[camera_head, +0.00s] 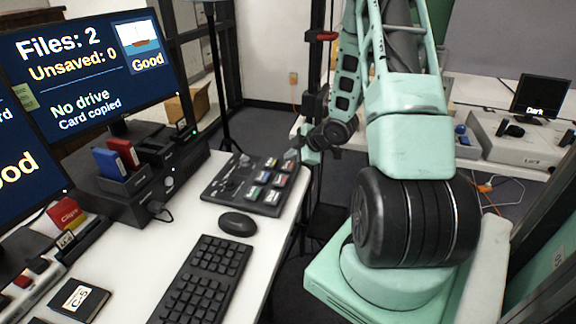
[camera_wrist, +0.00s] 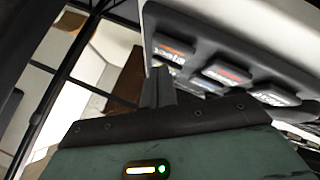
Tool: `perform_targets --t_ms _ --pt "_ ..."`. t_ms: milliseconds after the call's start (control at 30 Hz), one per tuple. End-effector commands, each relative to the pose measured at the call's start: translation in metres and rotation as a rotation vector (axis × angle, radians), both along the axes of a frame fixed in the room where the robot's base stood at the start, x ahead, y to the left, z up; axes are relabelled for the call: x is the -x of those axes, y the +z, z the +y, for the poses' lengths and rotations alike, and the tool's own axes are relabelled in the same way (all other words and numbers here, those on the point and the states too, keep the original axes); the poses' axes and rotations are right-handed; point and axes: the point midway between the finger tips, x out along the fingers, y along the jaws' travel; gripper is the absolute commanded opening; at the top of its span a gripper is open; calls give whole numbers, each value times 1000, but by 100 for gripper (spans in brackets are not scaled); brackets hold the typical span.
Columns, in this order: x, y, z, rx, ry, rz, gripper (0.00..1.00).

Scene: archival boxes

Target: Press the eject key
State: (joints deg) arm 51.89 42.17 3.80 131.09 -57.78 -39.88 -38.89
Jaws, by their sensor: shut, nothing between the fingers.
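A black control panel (camera_head: 232,190) with several coloured, labelled keys lies at the far right of the white desk. In the wrist view, a key with an orange stripe (camera_wrist: 174,48) seems to read "Eject", at the panel's near edge. A key with a red stripe (camera_wrist: 228,74) and another key (camera_wrist: 274,96) sit to its right. My gripper (camera_head: 293,154) is by the panel's far right corner in the head view. Its fingers (camera_wrist: 160,78) are shut and empty, just left of and below the orange-striped key in the wrist view. I cannot tell whether they touch it.
A monitor (camera_head: 85,60) reads "Files: 2", "Unsaved: 0", "No drive" and "Card copied". A dock with blue (camera_head: 108,164) and red (camera_head: 124,152) drives stands left of the panel. A mouse (camera_head: 238,224) and keyboard (camera_head: 203,280) lie nearer. A dark stand pole (camera_head: 216,75) rises behind the desk.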

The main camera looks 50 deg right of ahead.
Motion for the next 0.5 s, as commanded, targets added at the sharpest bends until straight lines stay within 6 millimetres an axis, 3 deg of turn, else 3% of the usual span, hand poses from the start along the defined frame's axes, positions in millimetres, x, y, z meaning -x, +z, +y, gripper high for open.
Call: perform_targets --t_ms 500 --pt "0 -9 0 0 0 0 0"
